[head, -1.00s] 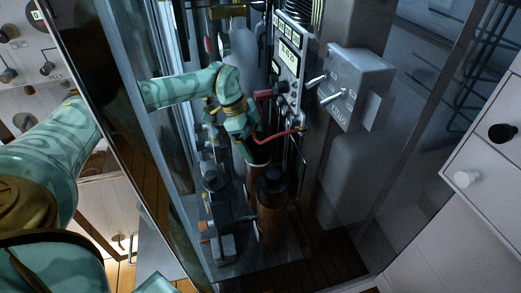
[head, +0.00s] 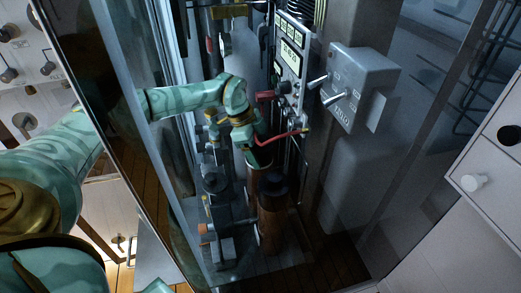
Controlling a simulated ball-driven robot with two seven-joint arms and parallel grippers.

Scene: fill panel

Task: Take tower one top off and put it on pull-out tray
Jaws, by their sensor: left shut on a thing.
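My left arm reaches in from the left, past a glass panel, into the cabinet. My left gripper (head: 257,153) points down at the head of a brown column behind the nearer one. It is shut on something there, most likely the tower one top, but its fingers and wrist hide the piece. I cannot tell whether the piece is apart from the column. Just in front stands another brown column (head: 271,225) with a dark cap (head: 272,186). I cannot pick out the pull-out tray for sure. My right gripper is not in view.
A red curved tube (head: 285,136) runs close beside my left gripper. A panel with lit displays (head: 291,55) and a grey switch box (head: 360,85) stand to the right. Grey fittings (head: 217,195) crowd the left of the columns. The glass panel's frame (head: 125,135) borders my arm.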

